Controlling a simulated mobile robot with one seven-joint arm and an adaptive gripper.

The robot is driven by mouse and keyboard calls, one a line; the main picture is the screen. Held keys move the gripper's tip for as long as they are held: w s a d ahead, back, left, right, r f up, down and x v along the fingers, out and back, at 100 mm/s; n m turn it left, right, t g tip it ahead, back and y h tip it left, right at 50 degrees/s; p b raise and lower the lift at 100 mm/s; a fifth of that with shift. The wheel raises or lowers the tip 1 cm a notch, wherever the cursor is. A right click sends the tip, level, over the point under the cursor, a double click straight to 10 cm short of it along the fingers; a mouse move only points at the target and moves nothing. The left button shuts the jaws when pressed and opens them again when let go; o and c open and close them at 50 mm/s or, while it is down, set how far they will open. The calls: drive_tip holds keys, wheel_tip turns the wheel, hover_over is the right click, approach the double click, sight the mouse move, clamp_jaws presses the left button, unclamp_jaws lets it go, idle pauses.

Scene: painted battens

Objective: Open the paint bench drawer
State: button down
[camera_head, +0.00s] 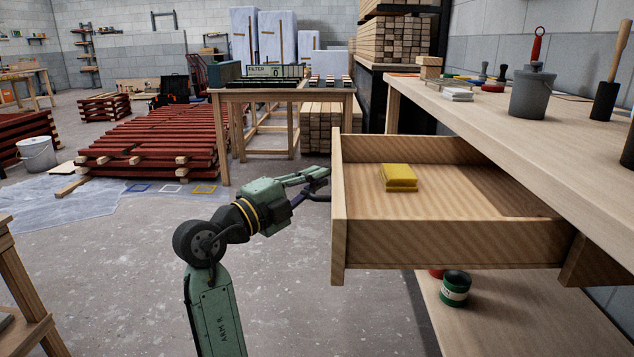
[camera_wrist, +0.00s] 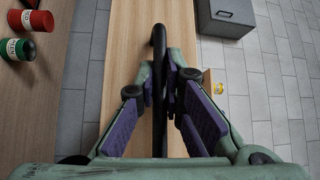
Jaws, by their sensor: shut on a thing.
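The paint bench drawer (camera_head: 450,243) is pulled well out from under the bench top in the head view. A stack of yellow pads or cloths (camera_head: 399,178) lies inside it. My gripper (camera_head: 320,181) is at the outer face of the drawer front. In the wrist view, my gripper (camera_wrist: 166,92) is shut on the black drawer handle (camera_wrist: 159,50), with purple finger pads on both sides of it. The wooden drawer front (camera_wrist: 120,60) lies just behind the handle. The handle is mostly hidden in the head view.
The bench top (camera_head: 510,115) holds a grey pot (camera_head: 532,92) and tools. A green-labelled can (camera_head: 455,288) stands on the lower shelf (camera_head: 510,320) under the drawer. A wooden trestle (camera_head: 22,295) stands at the left. The floor beside my arm is clear.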

drive_tip(key=c, duration=1.7)
unclamp_jaws()
drive_tip(key=shift+a, duration=0.1)
drive_tip(key=v, duration=1.2)
